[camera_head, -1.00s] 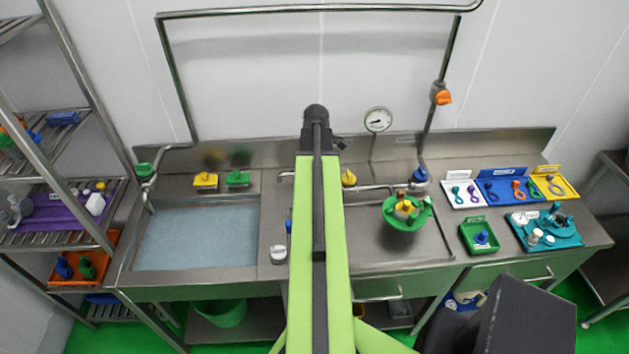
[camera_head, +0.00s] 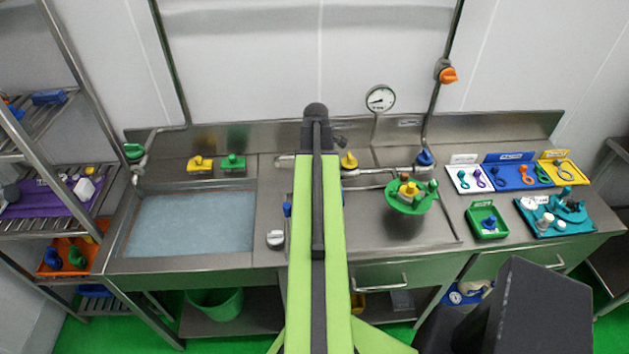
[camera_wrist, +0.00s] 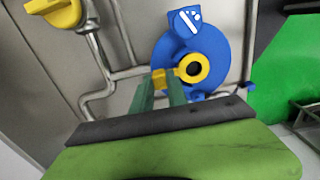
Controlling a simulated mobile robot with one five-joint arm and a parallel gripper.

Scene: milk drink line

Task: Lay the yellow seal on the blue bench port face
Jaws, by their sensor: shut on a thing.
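The yellow seal (camera_wrist: 205,67) is a ring with a small tab, seen in the wrist view. My gripper (camera_wrist: 164,80) has green fingers shut on the tab, at the seal's left side. Behind the seal is the round blue port face (camera_wrist: 226,48), with a blue tag (camera_wrist: 186,20) bearing a white mark at its top. The seal overlaps the lower middle of the blue face, and a dark hole shows through the ring. I cannot tell whether seal and face touch. In the head view my arm hides the gripper and the seal.
In the wrist view, steel pipes (camera_wrist: 96,50) run left of the port, near a yellow valve handle (camera_wrist: 57,12). In the head view, a green fixture (camera_head: 408,207) stands right of my arm. A blue tray (camera_head: 518,182) of rings lies right. The left sink basin (camera_head: 190,224) is clear.

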